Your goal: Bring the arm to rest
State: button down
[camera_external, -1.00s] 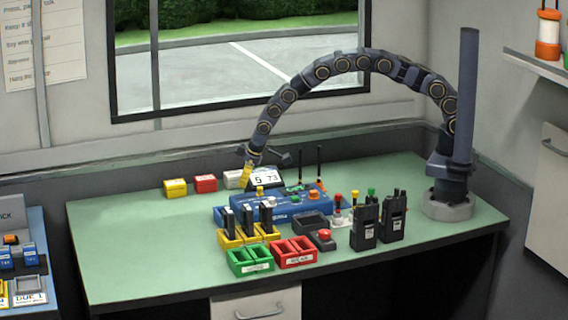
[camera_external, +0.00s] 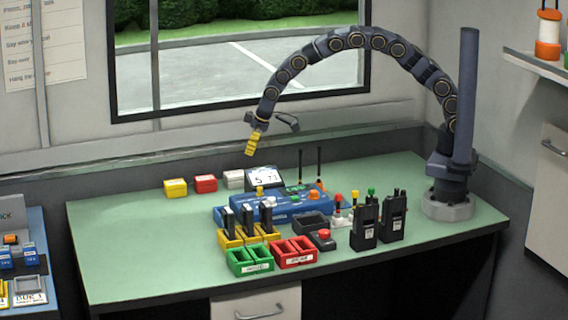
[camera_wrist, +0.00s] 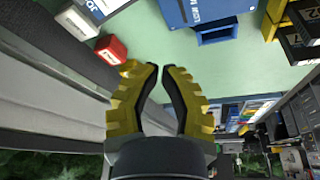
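My gripper (camera_external: 251,143) hangs in the air above the back of the green desk, higher than the small screen unit, with its yellow fingers pointing down. In the wrist view my gripper (camera_wrist: 160,68) shows two ribbed yellow fingers with dark inner pads. Their tips come close together, with a narrow space between the pads and nothing held there. Whether this counts as open or shut is unclear. My arm arches from its base at the right of the desk.
Below are a blue console (camera_external: 285,209) with a screen (camera_external: 264,178), yellow (camera_external: 175,188), red (camera_external: 206,184) and white (camera_external: 233,179) boxes, and green (camera_external: 250,262) and red (camera_external: 294,253) trays. Two black radios (camera_external: 365,222) stand at the right. The desk's left side (camera_external: 130,240) is clear.

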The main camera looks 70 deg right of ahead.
dwell(0.3)
jog(key=s+d+r+m+g+h, duration=0.1)
jog(key=s+d+r+m+g, duration=0.1)
jog(key=s+d+r, duration=1.05)
jog(key=s+d+r+g, duration=0.1)
jog(key=s+d, duration=0.2)
jog(key=s, duration=1.1)
jog(key=s+d+m+g, duration=0.1)
jog(key=s+d, duration=0.3)
jog(key=s, duration=1.1)
jog(key=shift+r+m+g, duration=0.3)
jog(key=shift+r+g, duration=0.1)
jog(key=shift+g, duration=0.4)
